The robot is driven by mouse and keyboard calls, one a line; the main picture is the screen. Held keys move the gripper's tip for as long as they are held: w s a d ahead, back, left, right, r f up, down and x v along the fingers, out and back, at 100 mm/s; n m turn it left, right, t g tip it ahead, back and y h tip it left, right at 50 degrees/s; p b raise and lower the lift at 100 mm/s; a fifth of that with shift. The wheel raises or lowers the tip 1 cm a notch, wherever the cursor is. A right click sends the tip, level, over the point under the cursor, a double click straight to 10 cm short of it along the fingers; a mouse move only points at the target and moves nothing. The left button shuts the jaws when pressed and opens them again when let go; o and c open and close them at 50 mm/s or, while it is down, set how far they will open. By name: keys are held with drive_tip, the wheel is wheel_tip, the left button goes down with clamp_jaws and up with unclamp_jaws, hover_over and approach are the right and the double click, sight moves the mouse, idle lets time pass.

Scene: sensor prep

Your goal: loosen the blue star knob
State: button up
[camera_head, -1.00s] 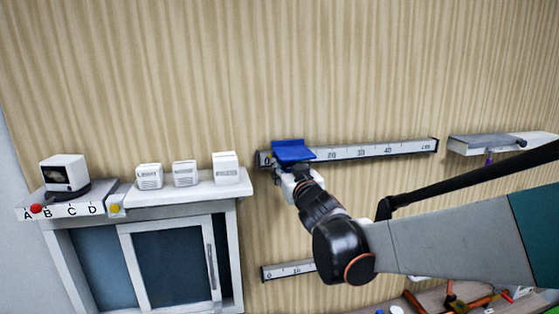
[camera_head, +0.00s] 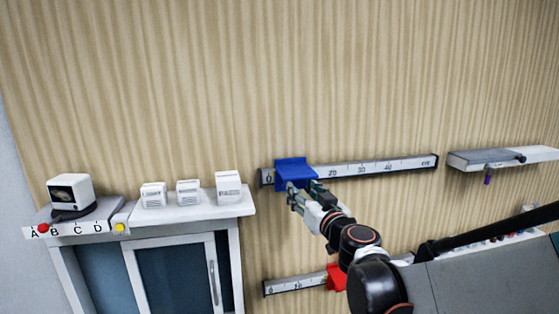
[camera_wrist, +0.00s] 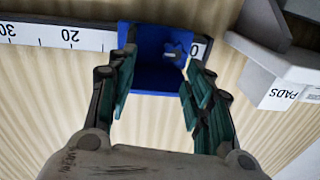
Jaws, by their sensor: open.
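The blue carriage (camera_head: 292,172) sits near the 0 end of the upper ruler rail (camera_head: 375,167) on the wall. In the wrist view the blue carriage (camera_wrist: 150,76) is upside down, and a small blue star knob (camera_wrist: 174,54) stands out from its face. In the head view the knob is hidden or too small to make out. My gripper (camera_head: 298,193) is just below and in front of the carriage. In the wrist view my gripper (camera_wrist: 157,86) is open and empty, its green-padded fingers spread toward the carriage, with the knob between them at a distance.
A lower ruler rail (camera_head: 295,286) carries a red carriage (camera_head: 336,277). A white cabinet (camera_head: 185,225) with several white boxes stands left, beside a panel (camera_head: 75,228) with a red button and a yellow button. A grey shelf (camera_head: 500,160) is at right. The wall above the rail is bare.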

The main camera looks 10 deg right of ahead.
drive_tip(key=s+a+b, duration=0.1)
drive_tip(key=s+a, duration=0.1)
drive_tip(key=s, duration=0.4)
drive_tip(key=w+b, duration=0.1)
drive_tip(key=w, duration=1)
drive_tip(key=shift+w+a+f+b, duration=0.15)
drive_tip(key=shift+a+f+b, duration=0.15)
drive_tip(key=shift+b, duration=0.1)
drive_tip(key=shift+w+f, duration=0.1)
drive_tip(key=shift+w, duration=0.05)
drive_tip(key=c, duration=0.3)
drive_tip(key=shift+d, duration=0.1)
drive_tip(key=c, duration=0.8)
